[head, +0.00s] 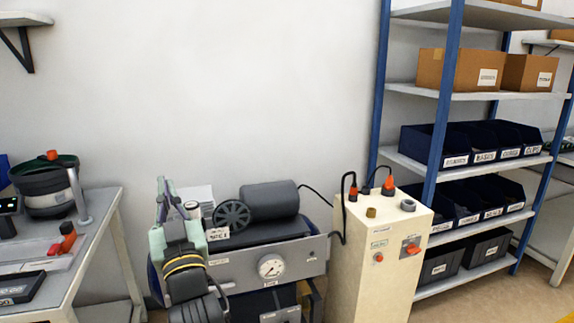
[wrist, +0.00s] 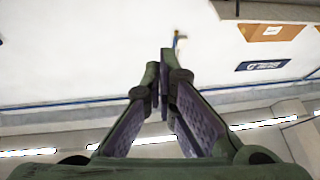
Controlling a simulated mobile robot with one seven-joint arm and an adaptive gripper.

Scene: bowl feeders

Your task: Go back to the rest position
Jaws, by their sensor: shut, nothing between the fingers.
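My gripper (wrist: 162,62) shows in the wrist view with its two fingers closed together at the tips and nothing between them. In the head view my arm stands folded up left of centre, with the gripper (head: 164,190) at its top, raised in front of the pale wall and left of the compressor. The fingertips are small there. No object is held.
A compressor (head: 268,228) with a gauge and a cream cabinet (head: 375,270) stand right of my arm. A bench (head: 95,225) with a bowl feeder (head: 47,190) is at left. Blue-post shelving (head: 452,95) with bins is at right. The wall above my arm is clear.

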